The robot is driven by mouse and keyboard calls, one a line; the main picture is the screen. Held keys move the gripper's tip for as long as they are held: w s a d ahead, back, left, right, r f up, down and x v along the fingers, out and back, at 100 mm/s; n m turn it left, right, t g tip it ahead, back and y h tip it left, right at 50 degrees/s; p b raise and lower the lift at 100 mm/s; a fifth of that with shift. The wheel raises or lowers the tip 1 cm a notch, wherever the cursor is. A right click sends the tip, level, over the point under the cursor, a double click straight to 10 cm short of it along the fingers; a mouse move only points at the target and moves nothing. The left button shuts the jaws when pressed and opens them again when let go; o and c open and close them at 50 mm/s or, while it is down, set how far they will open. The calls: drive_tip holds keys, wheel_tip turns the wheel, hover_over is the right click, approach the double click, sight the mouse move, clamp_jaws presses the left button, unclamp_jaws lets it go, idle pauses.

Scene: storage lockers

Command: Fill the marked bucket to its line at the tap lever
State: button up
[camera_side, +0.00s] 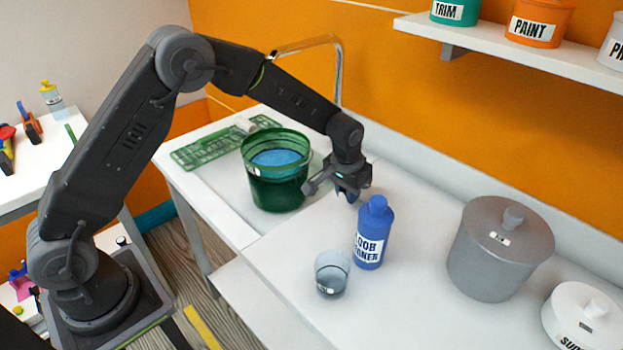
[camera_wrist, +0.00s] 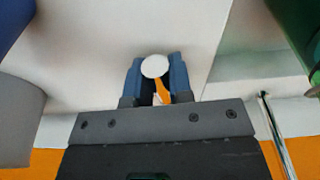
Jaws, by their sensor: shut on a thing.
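A green bucket (camera_side: 270,190) stands upright in the sink area under the curved metal tap (camera_side: 310,42), and its edge shows in the wrist view (camera_wrist: 302,30). Blue water (camera_side: 276,157) fills it to a little below the rim. A pale label is on its side; I cannot make out the fill line. My gripper (camera_side: 350,190) is right of the bucket, low over the counter. In the wrist view its blue fingers (camera_wrist: 156,80) are shut on a white round knob (camera_wrist: 154,66) with an orange stem, apparently the tap lever. The side view hides this grip.
A blue bottle (camera_side: 374,235) and a clear cup (camera_side: 332,273) stand in front of my gripper. A lidded grey pot (camera_side: 490,260) and a white container (camera_side: 580,320) are at right. A green rack (camera_side: 205,150) lies left. A shelf (camera_side: 520,55) with paint tubs overhangs the back right.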

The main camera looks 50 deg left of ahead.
drive_tip(key=shift+d, duration=0.1)
idle(0.3)
drive_tip(key=n, duration=0.1)
drive_tip(key=d+n, duration=0.2)
drive_tip(key=shift+w+n+y, duration=0.25)
drive_tip(key=shift+n+y, duration=0.05)
drive_tip(key=shift+n, duration=0.1)
drive_tip(key=shift+a, duration=0.1)
idle(0.5)
drive_tip(key=shift+s+a+m, duration=0.15)
drive_tip(key=shift+a+m, duration=0.35)
drive_tip(key=shift+m, duration=0.45)
drive_tip(key=shift+s+a+m, duration=0.1)
drive_tip(key=shift+a+m, duration=0.4)
drive_tip(key=shift+m, duration=0.45)
drive_tip(key=n, duration=0.1)
drive_tip(key=d+n, duration=0.2)
drive_tip(key=shift+w+n, duration=0.25)
drive_tip(key=shift+n, duration=0.15)
